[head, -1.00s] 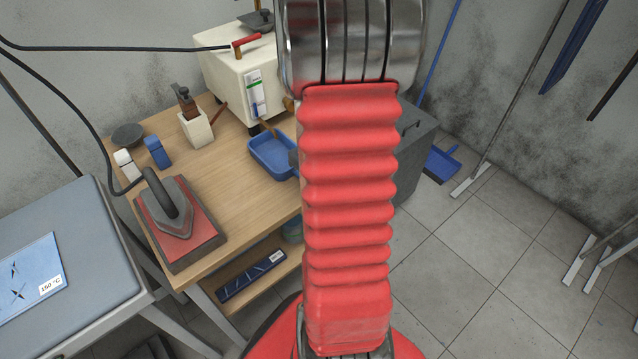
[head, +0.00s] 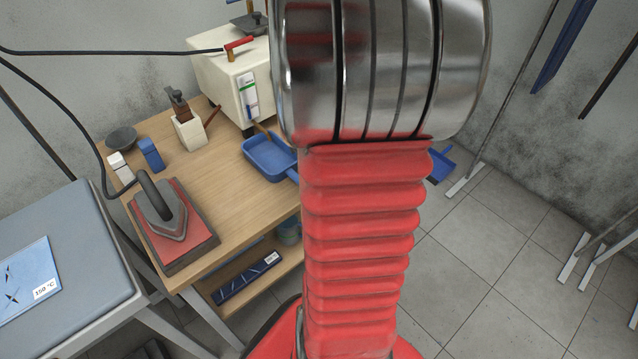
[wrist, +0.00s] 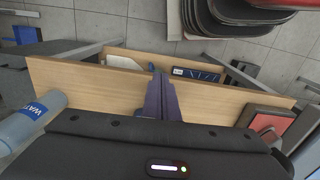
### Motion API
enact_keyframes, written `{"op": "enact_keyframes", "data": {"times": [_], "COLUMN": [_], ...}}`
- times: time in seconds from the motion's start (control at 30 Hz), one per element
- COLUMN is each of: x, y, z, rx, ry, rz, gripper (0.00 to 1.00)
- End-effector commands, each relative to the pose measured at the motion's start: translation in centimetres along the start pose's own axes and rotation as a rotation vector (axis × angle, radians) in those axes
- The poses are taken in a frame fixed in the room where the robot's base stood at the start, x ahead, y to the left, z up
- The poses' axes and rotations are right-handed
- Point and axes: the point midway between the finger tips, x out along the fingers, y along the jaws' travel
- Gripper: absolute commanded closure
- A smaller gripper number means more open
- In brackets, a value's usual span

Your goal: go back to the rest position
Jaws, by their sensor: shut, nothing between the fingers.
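My gripper (wrist: 161,98) shows in the wrist view as two dark fingers pressed together over the wooden table (wrist: 103,89), with nothing between them. In the head view only my red bellows arm and metal joint show, in the middle; the gripper is out of sight there. No object is held.
An iron on a red rest (head: 165,215), a blue tray (head: 268,158) and a cream box (head: 226,75) stand on the table. A blue-labelled bottle (wrist: 30,125) is at left in the wrist view. An ironing board (head: 70,250) is at left.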

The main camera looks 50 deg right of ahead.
Motion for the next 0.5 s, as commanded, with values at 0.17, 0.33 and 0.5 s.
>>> {"op": "enact_keyframes", "data": {"times": [0.17, 0.33, 0.5], "x": [-1.8, -2.1, -2.0], "y": [0.0, 0.0, 0.0], "z": [-0.1, 0.0, 0.0], "rx": [0.0, 0.0, 0.0], "ry": [0.002, 0.0, 0.0], "rz": [0.001, 0.0, 0.0], "gripper": [1.0, 1.0, 1.0]}}
